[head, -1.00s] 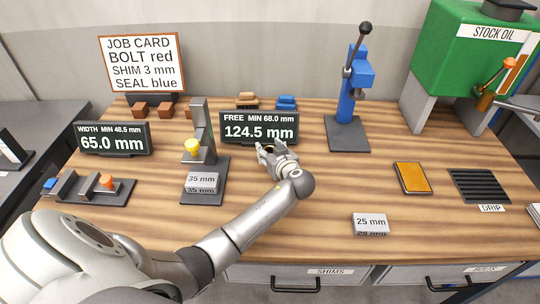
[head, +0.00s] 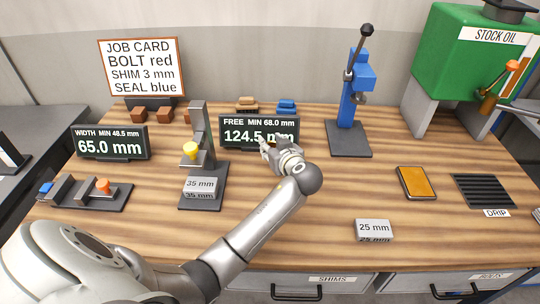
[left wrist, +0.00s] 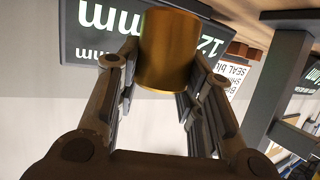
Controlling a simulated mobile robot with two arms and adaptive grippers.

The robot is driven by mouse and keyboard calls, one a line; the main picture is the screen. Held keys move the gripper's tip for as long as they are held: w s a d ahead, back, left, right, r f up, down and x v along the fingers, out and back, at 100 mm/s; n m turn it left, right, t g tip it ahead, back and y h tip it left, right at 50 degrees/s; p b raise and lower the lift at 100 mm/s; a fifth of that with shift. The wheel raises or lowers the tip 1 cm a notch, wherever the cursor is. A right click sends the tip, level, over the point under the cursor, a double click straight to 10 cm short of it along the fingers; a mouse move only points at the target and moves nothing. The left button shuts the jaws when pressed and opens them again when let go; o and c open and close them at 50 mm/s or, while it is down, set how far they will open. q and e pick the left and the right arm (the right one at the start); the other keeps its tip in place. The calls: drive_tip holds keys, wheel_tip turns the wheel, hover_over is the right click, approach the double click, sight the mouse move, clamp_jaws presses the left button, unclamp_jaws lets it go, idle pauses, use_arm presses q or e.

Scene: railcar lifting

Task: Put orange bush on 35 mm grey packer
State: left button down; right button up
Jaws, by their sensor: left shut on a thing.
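The orange bush is a golden-orange cylinder (left wrist: 168,48) between my left gripper's fingers in the left wrist view. My left gripper (left wrist: 165,85) is shut on it. In the head view my left gripper (head: 268,146) is raised in front of the free-height display (head: 232,133) and hides part of its digits; the bush is hardly visible there. The 35 mm grey packer (head: 200,187) lies on the base of the dark gauge stand (head: 214,170), left of and nearer than the gripper. My right gripper is not in view.
A 25 mm grey packer (head: 374,230) lies at the front right. A width gauge (head: 85,190) is at the left and a blue press (head: 350,110) at the back. An orange pad (head: 416,182) and drip grate (head: 485,190) are at the right. The middle right is clear.

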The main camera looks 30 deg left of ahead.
use_arm(q)
drive_tip(key=w+a+r+b+v, duration=0.1)
drive_tip(key=r+b+v, duration=0.2)
drive_tip(key=v, duration=1.2)
drive_tip(key=s+d+f, duration=0.4)
drive_tip(key=s+d, duration=0.3)
drive_tip(key=s, duration=0.4)
drive_tip(key=w+a+r+m+t+h, duration=0.25)
drive_tip(key=w+m+t+h, duration=0.2)
drive_tip(key=w, duration=0.25)
wheel_tip(320, 180, up, 9)
drive_tip(key=w+d+m+t+h, duration=0.1)
drive_tip(key=w+d+m+h, duration=0.1)
drive_tip(key=m+h, duration=0.4)
drive_tip(key=shift+w+d+r+h, duration=0.2)
drive_tip(key=shift+w+d+h, duration=0.05)
drive_tip(key=shift+h, duration=0.2)
